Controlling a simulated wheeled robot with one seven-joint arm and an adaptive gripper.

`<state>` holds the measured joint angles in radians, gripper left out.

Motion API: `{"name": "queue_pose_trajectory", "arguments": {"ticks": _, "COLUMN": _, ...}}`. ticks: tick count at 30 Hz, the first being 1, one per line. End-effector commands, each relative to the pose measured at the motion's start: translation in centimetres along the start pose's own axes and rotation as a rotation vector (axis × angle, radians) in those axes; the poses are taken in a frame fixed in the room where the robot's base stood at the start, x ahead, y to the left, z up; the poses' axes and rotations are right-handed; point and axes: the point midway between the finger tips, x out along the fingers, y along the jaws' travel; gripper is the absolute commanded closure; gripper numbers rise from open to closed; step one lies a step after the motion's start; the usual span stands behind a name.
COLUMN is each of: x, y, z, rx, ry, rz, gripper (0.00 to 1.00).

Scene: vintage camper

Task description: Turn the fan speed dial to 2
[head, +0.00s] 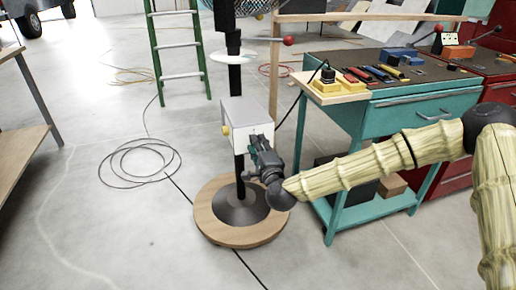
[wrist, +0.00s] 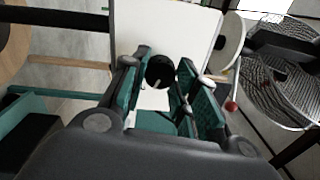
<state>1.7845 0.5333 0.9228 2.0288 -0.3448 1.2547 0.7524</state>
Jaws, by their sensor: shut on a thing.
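The fan stands on a round wooden base (head: 225,232) with a black pole. A white control box (head: 240,110) is fixed on the pole; in the wrist view its pale face (wrist: 195,35) fills the upper middle. The black round dial (wrist: 160,70) with a pale pointer line sits on that face. My gripper (head: 257,147) is at the box's right side in the head view. In the wrist view my gripper (wrist: 160,82) has its fingers closed on either side of the dial. No numbers on the face are legible. The head view hides the dial.
A teal workbench (head: 430,103) with tools stands right of the fan, close to my arm. The fan cage (wrist: 285,85) shows in the wrist view. A green ladder (head: 180,75) and coiled cable (head: 140,163) are at left.

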Motion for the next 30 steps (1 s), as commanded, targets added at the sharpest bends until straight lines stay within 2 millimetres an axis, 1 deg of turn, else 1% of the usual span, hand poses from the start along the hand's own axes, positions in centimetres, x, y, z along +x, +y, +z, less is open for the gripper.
{"name": "queue_pose_trajectory", "arguments": {"ticks": 1, "x": -0.06, "y": 0.32, "z": -0.24, "rx": 0.031, "ry": 0.006, "rz": 0.003, "gripper": 0.95}}
{"name": "queue_pose_trajectory", "arguments": {"ticks": 6, "x": -0.06, "y": 0.29, "z": -0.19, "rx": 0.116, "ry": 0.010, "rz": 0.004, "gripper": 0.95}}
{"name": "queue_pose_trajectory", "arguments": {"ticks": 12, "x": -0.03, "y": 0.19, "z": -0.14, "rx": 0.174, "ry": 0.013, "rz": 0.004, "gripper": 0.95}}
{"name": "queue_pose_trajectory", "arguments": {"ticks": 28, "x": -0.04, "y": 0.17, "z": -0.14, "rx": 0.193, "ry": 0.014, "rz": 0.004, "gripper": 0.95}}
{"name": "queue_pose_trajectory", "arguments": {"ticks": 29, "x": -0.04, "y": 0.17, "z": -0.14, "rx": 0.193, "ry": 0.014, "rz": 0.004, "gripper": 0.66}}
{"name": "queue_pose_trajectory", "arguments": {"ticks": 30, "x": -0.04, "y": 0.16, "z": -0.13, "rx": 0.193, "ry": 0.014, "rz": 0.004, "gripper": 0.58}}
